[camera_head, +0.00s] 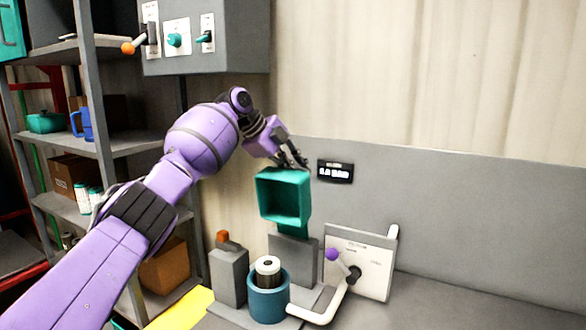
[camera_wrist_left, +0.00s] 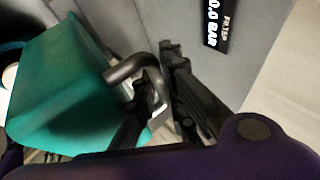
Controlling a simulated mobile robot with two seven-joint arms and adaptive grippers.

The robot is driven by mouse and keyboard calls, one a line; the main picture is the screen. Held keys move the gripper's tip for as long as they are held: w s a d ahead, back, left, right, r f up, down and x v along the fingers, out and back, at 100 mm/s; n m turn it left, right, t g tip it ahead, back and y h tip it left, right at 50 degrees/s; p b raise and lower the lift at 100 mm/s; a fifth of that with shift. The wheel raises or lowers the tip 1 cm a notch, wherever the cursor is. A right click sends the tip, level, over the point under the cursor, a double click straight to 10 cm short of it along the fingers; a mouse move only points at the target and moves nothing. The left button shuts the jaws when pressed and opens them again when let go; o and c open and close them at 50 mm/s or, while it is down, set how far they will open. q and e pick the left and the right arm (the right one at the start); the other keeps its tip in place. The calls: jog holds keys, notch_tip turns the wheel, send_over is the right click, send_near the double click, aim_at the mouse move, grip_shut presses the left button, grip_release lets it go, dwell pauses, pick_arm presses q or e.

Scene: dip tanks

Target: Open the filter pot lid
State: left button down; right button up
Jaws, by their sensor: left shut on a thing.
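The teal filter pot lid (camera_head: 284,216) is swung up, with its hollow inside facing outward in the head view. The blue pot (camera_head: 268,303) stands uncovered below it, and a filter with a white top (camera_head: 267,264) shows inside. My left gripper (camera_head: 293,160) is at the lid's upper edge. In the left wrist view my gripper (camera_wrist_left: 163,100) is shut on the lid's grey bent handle (camera_wrist_left: 140,68), with the teal lid (camera_wrist_left: 62,88) to the left. My right gripper is not in view.
A small pressure display (camera_head: 336,172) is on the wall right of the lid. A panel with a purple-knobbed lever (camera_head: 333,254) and a pale pipe (camera_head: 325,312) stand right of the pot. A grey switch box (camera_head: 205,40) hangs above my left arm. Shelves (camera_head: 110,145) stand at left.

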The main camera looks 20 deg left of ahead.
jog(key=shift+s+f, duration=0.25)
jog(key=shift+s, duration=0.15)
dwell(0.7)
